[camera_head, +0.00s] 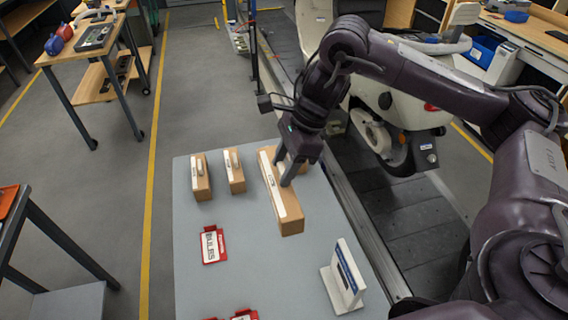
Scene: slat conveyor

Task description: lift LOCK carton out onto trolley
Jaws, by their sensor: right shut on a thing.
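A long brown carton (292,222) with a white strip along its top is at the middle right of a grey flat top (190,277). My right gripper (287,180) reaches down onto it from above and is shut on it, near the middle of its length. I cannot tell whether the carton touches the surface. The lettering on its strip is too small to read. Two smaller brown cartons stand to its left, a nearer one (202,186) and another (235,178). I cannot make out the word LOCK on any of them. My left gripper is out of view.
A red-framed card reading BULBS (210,246) lies left of the long carton. Another red piece (243,315) shows at the bottom edge. A white stand (344,278) is at the front right. A dark slatted conveyor (395,225) runs along the right, with a white scooter-like vehicle (400,100) on it.

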